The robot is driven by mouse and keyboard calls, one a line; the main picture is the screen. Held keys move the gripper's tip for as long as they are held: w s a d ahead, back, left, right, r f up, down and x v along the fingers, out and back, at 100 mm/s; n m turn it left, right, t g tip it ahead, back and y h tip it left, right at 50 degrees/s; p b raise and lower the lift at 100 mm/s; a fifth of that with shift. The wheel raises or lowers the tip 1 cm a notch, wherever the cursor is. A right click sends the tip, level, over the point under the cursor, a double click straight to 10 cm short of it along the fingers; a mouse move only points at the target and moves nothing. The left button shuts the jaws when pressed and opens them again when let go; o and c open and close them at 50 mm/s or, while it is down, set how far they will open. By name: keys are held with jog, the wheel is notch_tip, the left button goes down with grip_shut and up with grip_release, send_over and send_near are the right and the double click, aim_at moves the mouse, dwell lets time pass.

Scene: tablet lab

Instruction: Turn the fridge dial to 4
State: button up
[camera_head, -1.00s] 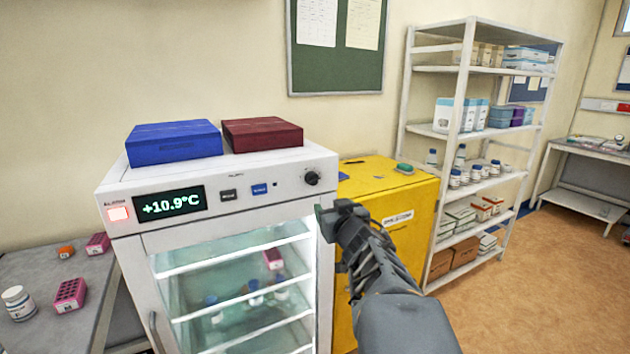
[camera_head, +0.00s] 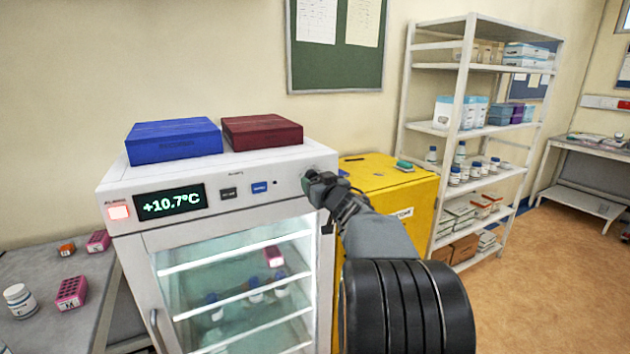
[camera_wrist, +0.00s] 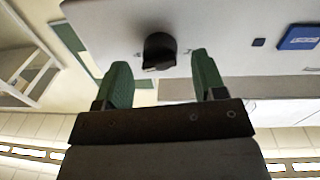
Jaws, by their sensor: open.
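The fridge (camera_head: 225,221) is white with a glass door, and its display (camera_head: 169,202) reads +10.7°C. The black round dial (camera_wrist: 159,51) shows in the wrist view, on the white front panel just beyond the fingertips and between them. In the head view my gripper hides the dial. My gripper (camera_head: 325,185) is at the right end of the panel. In the wrist view my gripper (camera_wrist: 161,76) is open, with one green finger on each side of the dial's line. I cannot tell whether either finger touches the dial. The dial's setting is not readable.
A blue box (camera_head: 173,141) and a dark red box (camera_head: 262,133) lie on the fridge top. Two buttons (camera_head: 260,187) sit left of the dial area. A yellow cabinet (camera_head: 400,185) stands close on the right, with a white shelf rack (camera_head: 470,75) beyond it.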

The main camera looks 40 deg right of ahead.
jog(key=shift+w+d, duration=0.2)
jog(key=shift+w, duration=0.7)
jog(key=shift+c, duration=0.2)
jog(key=c, duration=0.8)
jog(key=shift+c, duration=0.2)
jog(key=shift+d+f+n+t+y+b, duration=0.1)
jog(key=shift+f+n+t+y+b, duration=0.15)
jog(key=shift+n+b, duration=3.55)
jog(key=shift+d+n+t+y+b, duration=0.25)
jog(key=shift+n+b, duration=0.9)
jog(key=shift+n, duration=5.25)
jog(key=shift+a+n, duration=0.2)
jog(key=shift+n, duration=0.1)
